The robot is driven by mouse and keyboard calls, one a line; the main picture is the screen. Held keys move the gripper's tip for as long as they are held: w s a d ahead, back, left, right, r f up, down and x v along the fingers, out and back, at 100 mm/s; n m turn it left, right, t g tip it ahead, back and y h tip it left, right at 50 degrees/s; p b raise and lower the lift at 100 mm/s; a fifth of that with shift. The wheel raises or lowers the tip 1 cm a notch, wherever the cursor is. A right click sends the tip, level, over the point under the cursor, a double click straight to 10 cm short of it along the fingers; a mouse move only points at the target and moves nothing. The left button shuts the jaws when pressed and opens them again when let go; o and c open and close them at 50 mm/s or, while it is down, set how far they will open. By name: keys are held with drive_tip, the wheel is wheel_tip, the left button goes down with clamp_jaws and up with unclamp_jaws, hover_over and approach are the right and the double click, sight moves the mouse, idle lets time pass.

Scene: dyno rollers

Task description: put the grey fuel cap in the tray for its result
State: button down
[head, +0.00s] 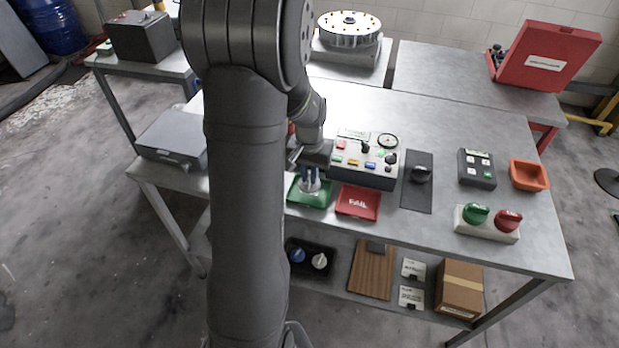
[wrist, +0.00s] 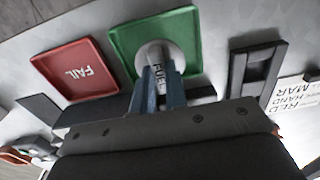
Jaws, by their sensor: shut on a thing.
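My gripper (head: 311,176) is low over the green tray (head: 299,200) and shut on the grey fuel cap (head: 312,187). In the wrist view the cap (wrist: 150,50) is a pale round disc with "FUEL" lettering, between the blue fingers (wrist: 158,82) and in front of the green tray (wrist: 122,45). I cannot tell whether the cap touches the tray floor. Any lettering on the green tray is hidden. The red tray (head: 358,203) marked "FAIL" is just right of the green one; it also shows in the wrist view (wrist: 65,75).
A grey tester box (head: 365,160) with coloured buttons stands behind the trays. To the right are a black mat (head: 416,198) with a dark knob-like part, green and red knobs on a white base (head: 486,228), and an orange bin (head: 529,175). The tabletop (head: 450,130) behind is clear.

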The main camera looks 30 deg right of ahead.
sight(309, 177)
drive_tip(key=shift+f, duration=0.85)
drive_tip(key=c, duration=1.4)
unclamp_jaws()
drive_tip(key=shift+f, duration=0.15)
drive_tip(key=shift+c, duration=0.2)
wheel_tip(309, 177, up, 12)
drive_tip(key=shift+r, duration=0.2)
